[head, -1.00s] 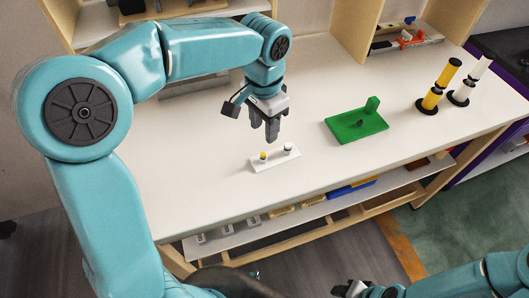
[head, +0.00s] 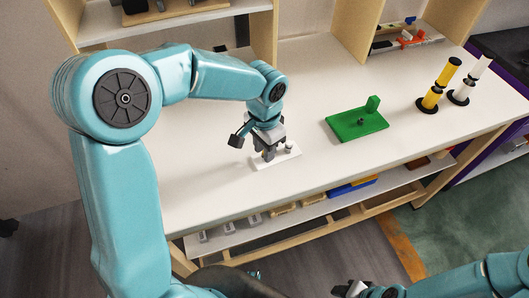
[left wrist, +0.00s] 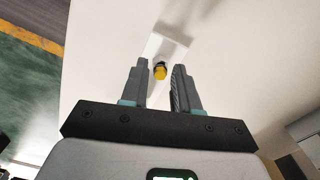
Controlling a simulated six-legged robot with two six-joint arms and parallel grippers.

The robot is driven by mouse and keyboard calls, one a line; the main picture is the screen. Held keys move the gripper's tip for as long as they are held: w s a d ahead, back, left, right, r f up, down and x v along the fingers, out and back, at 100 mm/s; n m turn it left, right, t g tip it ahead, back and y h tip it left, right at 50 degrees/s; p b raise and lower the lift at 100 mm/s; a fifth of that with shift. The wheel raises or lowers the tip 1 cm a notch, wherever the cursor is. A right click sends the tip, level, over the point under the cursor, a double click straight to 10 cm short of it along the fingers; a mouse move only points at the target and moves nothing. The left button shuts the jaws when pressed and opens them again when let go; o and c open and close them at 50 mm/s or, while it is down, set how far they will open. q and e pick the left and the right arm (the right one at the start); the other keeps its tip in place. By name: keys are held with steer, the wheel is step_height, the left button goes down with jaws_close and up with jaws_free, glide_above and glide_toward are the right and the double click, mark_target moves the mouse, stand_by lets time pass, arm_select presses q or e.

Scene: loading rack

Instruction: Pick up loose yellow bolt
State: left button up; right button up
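The yellow bolt (left wrist: 160,72) stands at the white plate (left wrist: 152,47) in the left wrist view, between the tips of my left gripper (left wrist: 161,68), with gaps visible at the fingers. In the head view my left gripper (head: 268,156) is down at the left part of the white plate (head: 288,158) and hides the yellow bolt. A second bolt with a grey-white head (head: 289,148) stands at the plate's right end. My right gripper (head: 350,289) is partly visible at the bottom edge, and its opening is unclear.
A green fixture (head: 345,128) stands right of the plate. Yellow (head: 431,98) and white (head: 470,83) posts with black rings stand farther right. A shelf with bins (head: 285,209) runs under the table's front edge. The white tabletop (head: 200,185) is clear left of the plate.

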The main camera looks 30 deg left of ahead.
arm_select(q)
jaws_close()
